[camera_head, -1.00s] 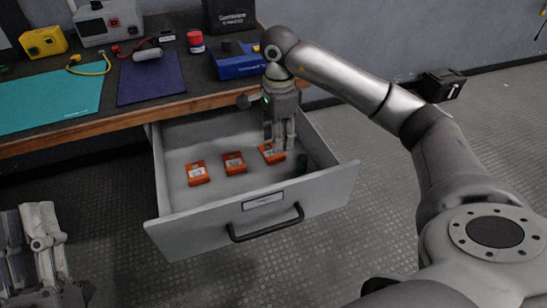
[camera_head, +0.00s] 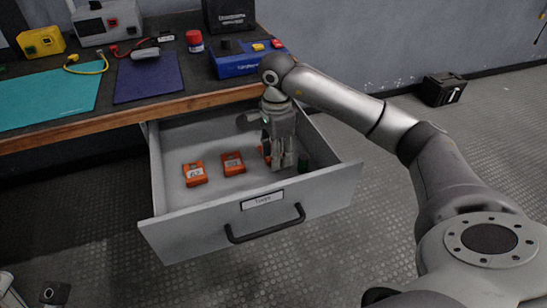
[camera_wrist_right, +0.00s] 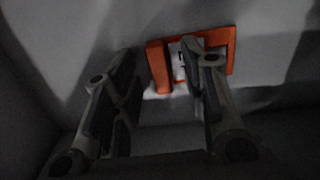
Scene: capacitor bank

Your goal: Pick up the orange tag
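That gripper points down inside the drawer. In the right wrist view my right gripper (camera_wrist_right: 158,62) has its fingers apart with nothing held between them. An orange tag (camera_wrist_right: 157,72) lies beyond the fingertips, partly covered by the right-hand finger. Only bits of my left gripper (camera_head: 30,292) show at the lower left corner.
A small dark green object (camera_head: 303,163) is in the drawer's right side, close to my right gripper. The drawer's front wall with a black handle (camera_head: 265,224) stands toward me. The workbench (camera_head: 120,118) above holds a blue device (camera_head: 238,66) and other items.

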